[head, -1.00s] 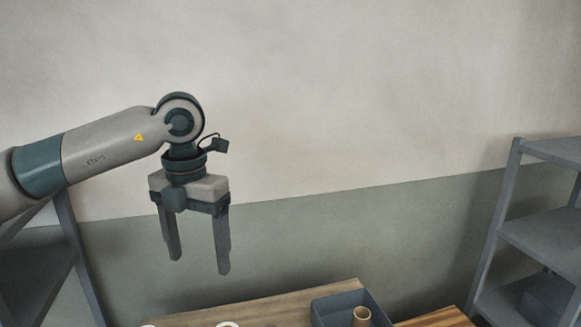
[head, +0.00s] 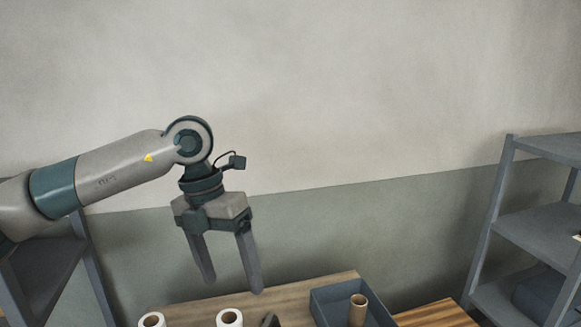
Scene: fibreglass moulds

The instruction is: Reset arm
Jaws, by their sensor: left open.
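My left arm comes in from the left of the head view. Its gripper (head: 234,286) hangs in the air with the fingers pointing down, spread apart and empty. The fingers show in front of the wall and the back edge of the wooden table (head: 290,291). My right gripper is not in view.
Two white rolls (head: 229,318) (head: 152,320) stand at the table's front left, cut by the picture edge. A dark object (head: 269,321) is beside them. A grey-blue bin (head: 321,300) holds a brown tube (head: 358,309). Grey shelves stand left (head: 97,275) and right (head: 490,225).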

